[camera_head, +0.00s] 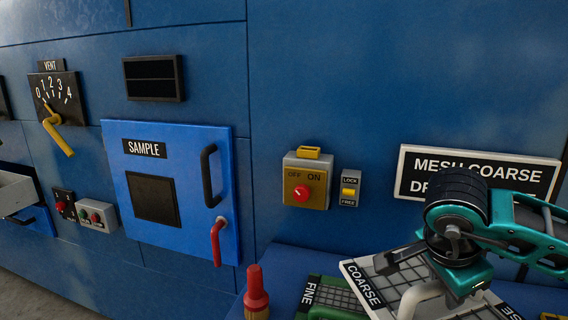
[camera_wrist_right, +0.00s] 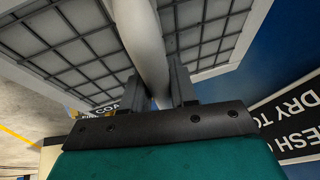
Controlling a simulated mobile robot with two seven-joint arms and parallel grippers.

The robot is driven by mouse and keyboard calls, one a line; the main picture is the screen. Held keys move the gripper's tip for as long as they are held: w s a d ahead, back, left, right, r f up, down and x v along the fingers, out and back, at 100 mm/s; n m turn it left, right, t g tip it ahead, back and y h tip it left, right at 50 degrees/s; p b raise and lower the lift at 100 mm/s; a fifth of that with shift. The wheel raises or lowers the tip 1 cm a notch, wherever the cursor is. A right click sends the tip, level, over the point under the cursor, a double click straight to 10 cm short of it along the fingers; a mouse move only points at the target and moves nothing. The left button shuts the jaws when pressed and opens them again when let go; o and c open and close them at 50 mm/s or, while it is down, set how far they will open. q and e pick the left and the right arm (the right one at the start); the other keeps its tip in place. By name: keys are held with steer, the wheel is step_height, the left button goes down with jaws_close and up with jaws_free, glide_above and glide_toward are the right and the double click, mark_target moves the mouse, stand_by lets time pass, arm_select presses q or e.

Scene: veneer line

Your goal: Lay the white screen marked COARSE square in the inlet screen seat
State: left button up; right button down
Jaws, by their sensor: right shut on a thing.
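The white screen marked COARSE (camera_head: 362,284) has a white frame, a grey mesh and a white handle (camera_head: 420,296). It is at the lower right of the head view, tilted in the picture and partly cut off by the bottom edge. My right gripper (camera_head: 428,274) is shut on its handle. In the right wrist view the handle (camera_wrist_right: 146,45) runs between the two dark fingers (camera_wrist_right: 160,85), with the mesh (camera_wrist_right: 200,32) behind it. My left gripper is not in view. I cannot make out the inlet screen seat in either view.
A green screen marked FINE (camera_head: 310,292) lies close beside the white screen, on its left. A red-capped object (camera_head: 256,290) stands further left. Behind are a MESH COARSE sign (camera_head: 480,165), a switch box (camera_head: 306,182), a lock slider (camera_head: 349,190) and the SAMPLE door (camera_head: 205,135) with handles.

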mark_target(425, 296)
steer(key=n, duration=0.2)
steer(key=a+n+t+y, duration=0.1)
steer(key=n, duration=0.1)
steer(key=shift+s+a+f, duration=0.15)
steer(key=shift+s+f, duration=0.05)
steer(key=n+y, duration=0.1)
steer(key=n, duration=0.1)
steer(key=a+n+y, duration=0.1)
steer(key=n, duration=0.1)
steer(key=shift+s+a+f+t, duration=0.15)
steer(key=shift+f+t, duration=0.05)
steer(key=shift+t, duration=0.2)
steer(key=n, duration=0.2)
steer(key=a+n+y, duration=0.1)
steer(key=shift+s+a+f+n+y, duration=0.2)
steer(key=shift+n+y, duration=0.1)
steer(key=shift+n, duration=0.1)
steer(key=n, duration=0.1)
steer(key=a+n+y, duration=0.1)
steer(key=n, duration=0.2)
steer(key=shift+s+a+f+g+y+p, duration=0.1)
steer(key=shift+s+a+g+y+p, duration=0.2)
steer(key=shift+a, duration=0.05)
steer(key=shift+s, duration=1.9)
